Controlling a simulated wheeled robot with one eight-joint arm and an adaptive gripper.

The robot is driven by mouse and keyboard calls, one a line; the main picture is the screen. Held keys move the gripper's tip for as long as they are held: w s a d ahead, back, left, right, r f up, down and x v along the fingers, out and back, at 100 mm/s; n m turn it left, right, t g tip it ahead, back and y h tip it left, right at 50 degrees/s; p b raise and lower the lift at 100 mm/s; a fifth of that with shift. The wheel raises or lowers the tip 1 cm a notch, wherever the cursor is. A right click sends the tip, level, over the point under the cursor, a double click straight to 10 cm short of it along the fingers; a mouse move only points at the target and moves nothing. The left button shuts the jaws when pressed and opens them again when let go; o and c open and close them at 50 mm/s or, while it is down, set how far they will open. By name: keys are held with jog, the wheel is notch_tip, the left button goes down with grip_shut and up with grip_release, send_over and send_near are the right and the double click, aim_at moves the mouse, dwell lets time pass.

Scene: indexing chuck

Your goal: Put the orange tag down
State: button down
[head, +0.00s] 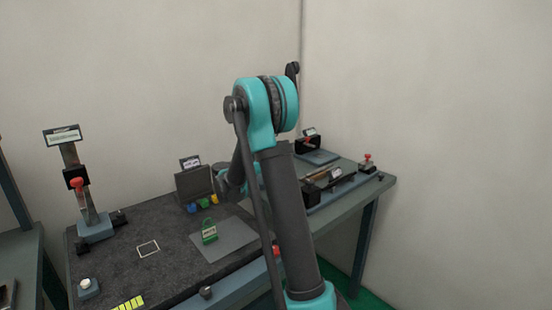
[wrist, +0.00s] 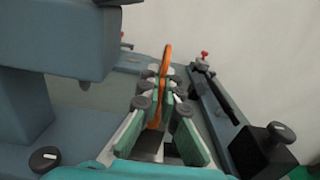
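The orange tag (wrist: 167,60) shows in the wrist view as a thin upright strip, seen nearly edge-on. Its upper end sticks out beyond the fingertips, and its lower part runs down between the fingers. My gripper (wrist: 162,92) has a finger on each side of the tag and looks closed on it. The tag seems to be held above the bench, though the height is hard to judge. In the head view my own arm covers the gripper, and the orange tag cannot be seen there.
A green tag (head: 209,232) stands on a grey plate (head: 236,243). A white square outline (head: 148,248) on the dark bench top is empty. A dark panel (head: 194,183) has coloured knobs at its foot. A post stand (head: 94,222) is at left, a rail fixture (head: 330,184) at right.

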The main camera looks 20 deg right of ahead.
jog(key=shift+f, duration=0.15)
jog(key=c, duration=1.7)
grip_release()
jog(key=shift+a, duration=0.25)
jog(key=v, duration=1.1)
jog(key=shift+s+a, duration=0.15)
jog(key=shift+a, duration=0.05)
